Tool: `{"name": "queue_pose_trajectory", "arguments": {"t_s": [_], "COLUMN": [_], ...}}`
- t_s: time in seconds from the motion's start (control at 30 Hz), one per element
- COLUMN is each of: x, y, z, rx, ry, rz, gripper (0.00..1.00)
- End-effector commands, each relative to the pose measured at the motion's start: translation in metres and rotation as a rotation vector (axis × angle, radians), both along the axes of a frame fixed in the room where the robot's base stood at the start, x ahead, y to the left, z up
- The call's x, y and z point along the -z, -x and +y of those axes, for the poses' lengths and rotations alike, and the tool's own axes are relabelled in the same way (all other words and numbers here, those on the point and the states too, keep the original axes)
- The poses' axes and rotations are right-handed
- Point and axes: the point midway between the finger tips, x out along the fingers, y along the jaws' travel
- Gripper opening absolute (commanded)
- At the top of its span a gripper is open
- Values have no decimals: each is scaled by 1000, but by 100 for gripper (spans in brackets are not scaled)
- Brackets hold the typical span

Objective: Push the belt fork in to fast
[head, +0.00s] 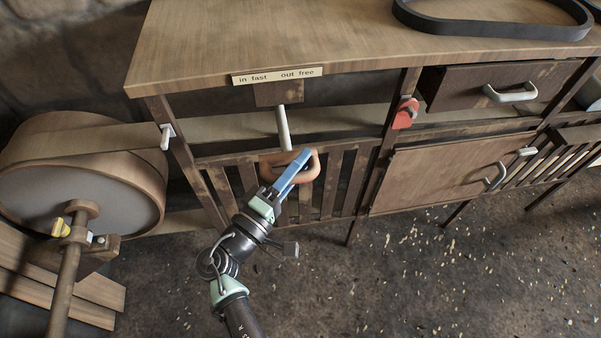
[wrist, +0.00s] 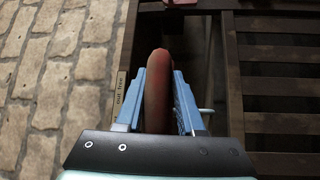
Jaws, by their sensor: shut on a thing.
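The belt fork's handle (head: 312,170) is an orange-brown loop at the end of a pale rod (head: 283,128). The rod comes out from under the bench top's front edge, below a label plate (head: 277,76) reading "in fast" and "out free". My gripper (head: 299,160) has blue fingers and is shut on the handle. In the wrist view the reddish-brown handle (wrist: 157,85) stands between the two blue fingers. The label's edge shows there too, beside the left finger. The fork's inner end is hidden under the bench.
A flat belt (head: 200,128) runs from the large drum (head: 85,190) at left into the bench frame. A dark belt loop (head: 490,28) lies on the bench top. A red piece (head: 404,112) sits on a post to the right. Slatted panels and a cabinet door (head: 450,170) lie behind my gripper.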

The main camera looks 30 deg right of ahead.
Motion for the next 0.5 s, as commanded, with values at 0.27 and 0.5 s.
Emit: {"name": "queue_pose_trajectory", "arguments": {"t_s": [0.27, 0.5], "x": [-2, -6], "y": [-50, -76], "z": [-15, -23], "rx": [6, 3], "ry": [14, 15], "rz": [-20, -16], "gripper": [0, 0]}}
